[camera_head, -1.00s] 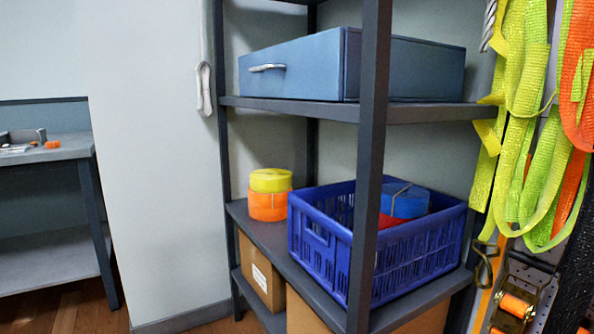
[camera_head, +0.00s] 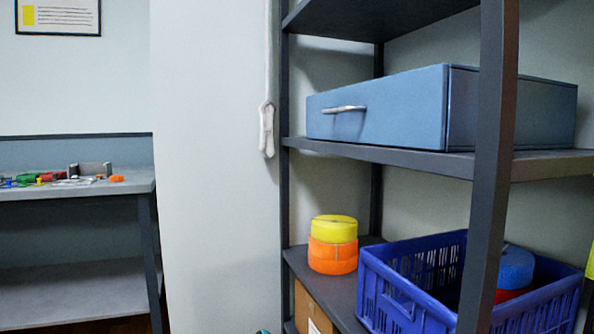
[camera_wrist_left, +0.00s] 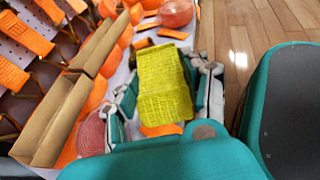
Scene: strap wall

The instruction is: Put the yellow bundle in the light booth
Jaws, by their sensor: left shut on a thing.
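In the left wrist view my left gripper (camera_wrist_left: 165,98) is shut on a yellow bundle (camera_wrist_left: 163,72) of woven strap, with one finger on each side of it. The held bundle does not show in the head view. A blue-grey box (camera_head: 385,110) with a silver handle on its closed front stands on the middle shelf; I cannot tell whether it is the light booth. Another yellow roll (camera_head: 334,228) sits on an orange roll (camera_head: 332,257) on the lower shelf. My right gripper is in neither view.
A blue crate (camera_head: 412,298) with a blue roll (camera_head: 515,266) stands on the lower shelf behind a dark post (camera_head: 490,170). A bench (camera_head: 105,189) with small coloured items stands at the left. The wrist view shows orange straps and cardboard dividers (camera_wrist_left: 65,120) close beside the gripper.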

